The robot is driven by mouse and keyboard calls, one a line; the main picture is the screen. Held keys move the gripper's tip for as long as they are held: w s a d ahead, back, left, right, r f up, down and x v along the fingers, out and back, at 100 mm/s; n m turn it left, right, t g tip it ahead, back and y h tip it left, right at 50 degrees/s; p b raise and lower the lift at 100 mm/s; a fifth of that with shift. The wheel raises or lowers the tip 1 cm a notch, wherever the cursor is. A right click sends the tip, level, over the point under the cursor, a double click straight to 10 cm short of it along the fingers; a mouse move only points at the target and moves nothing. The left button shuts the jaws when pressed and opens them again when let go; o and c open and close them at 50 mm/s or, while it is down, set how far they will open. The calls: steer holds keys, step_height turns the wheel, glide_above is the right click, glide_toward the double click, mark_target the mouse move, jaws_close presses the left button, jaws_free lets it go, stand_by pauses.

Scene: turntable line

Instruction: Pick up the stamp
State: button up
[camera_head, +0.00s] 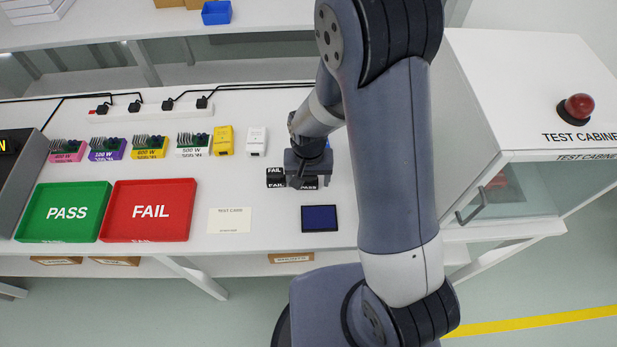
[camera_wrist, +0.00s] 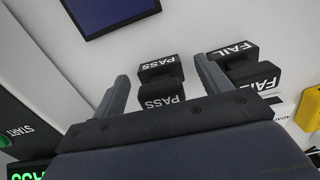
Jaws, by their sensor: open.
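Two black stamps stand close together on the white table. The PASS stamp (camera_wrist: 160,82) shows in the wrist view between the two fingers of my gripper (camera_wrist: 161,68). The fingers are apart, one on each side of it; I cannot tell whether either touches it. The FAIL stamp (camera_wrist: 241,66) is just right of the right finger in the wrist view. In the head view my gripper (camera_head: 306,180) points down over the stamps and hides most of the PASS stamp (camera_head: 309,187), while the FAIL stamp (camera_head: 275,178) shows to its left.
A dark blue ink pad (camera_head: 320,218) lies in front of the stamps. A test card (camera_head: 229,220), the red FAIL tray (camera_head: 148,238) and the green PASS tray (camera_head: 62,238) lie to the left. Several adapters line the back. The test cabinet (camera_head: 490,100) stands at right.

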steer(key=shift+f, duration=0.3)
steer(key=c, duration=1.1)
